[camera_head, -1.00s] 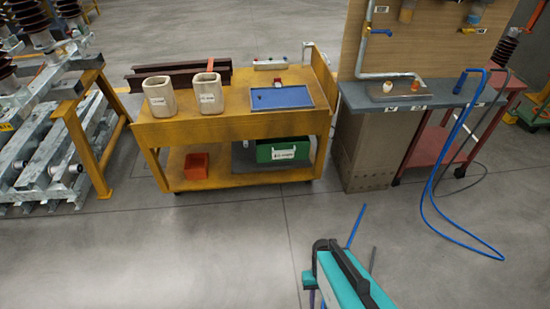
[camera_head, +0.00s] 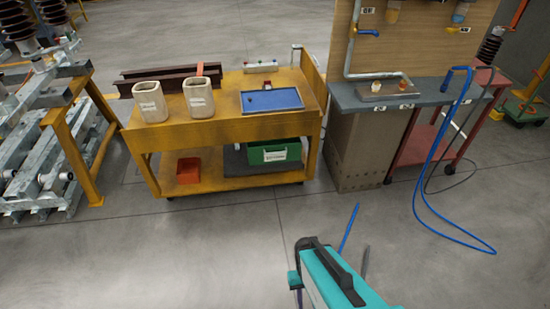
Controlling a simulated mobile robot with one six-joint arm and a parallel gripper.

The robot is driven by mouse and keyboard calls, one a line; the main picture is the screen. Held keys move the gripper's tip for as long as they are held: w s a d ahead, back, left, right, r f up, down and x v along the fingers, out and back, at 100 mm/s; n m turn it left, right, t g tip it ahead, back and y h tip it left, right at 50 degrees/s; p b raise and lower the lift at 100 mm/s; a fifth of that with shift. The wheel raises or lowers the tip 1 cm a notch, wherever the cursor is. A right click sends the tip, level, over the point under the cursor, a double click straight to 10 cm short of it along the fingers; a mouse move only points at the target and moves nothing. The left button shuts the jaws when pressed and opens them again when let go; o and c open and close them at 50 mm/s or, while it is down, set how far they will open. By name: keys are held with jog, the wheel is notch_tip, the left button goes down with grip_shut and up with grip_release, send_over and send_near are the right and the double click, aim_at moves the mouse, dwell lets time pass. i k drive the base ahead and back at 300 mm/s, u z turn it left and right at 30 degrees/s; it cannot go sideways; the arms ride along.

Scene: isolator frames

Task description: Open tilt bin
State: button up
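No bin is marked as a tilt bin in the picture. A tall grey-brown box-shaped unit (camera_head: 360,150) stands on the floor under the left end of the grey bench. It looks closed, with rows of small holes low on its side; I cannot tell if it is the tilt bin. A green labelled bin (camera_head: 274,151) and an orange open bin (camera_head: 189,170) are on the yellow cart's lower shelf. Part of my teal arm shows at the bottom, well in front of the cart and box. My gripper's fingers cannot be made out.
The yellow cart (camera_head: 228,133) carries two beige containers (camera_head: 150,102) (camera_head: 199,97) and a blue tray (camera_head: 271,100). A blue hose (camera_head: 428,205) hangs from the bench (camera_head: 428,97) to the floor. A metal rack (camera_head: 45,150) stands left. The floor before the cart is mostly clear.

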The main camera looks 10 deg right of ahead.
aim_at(262, 152)
jog(key=z, duration=0.05)
jog(key=i, duration=0.95)
jog(key=u, duration=0.05)
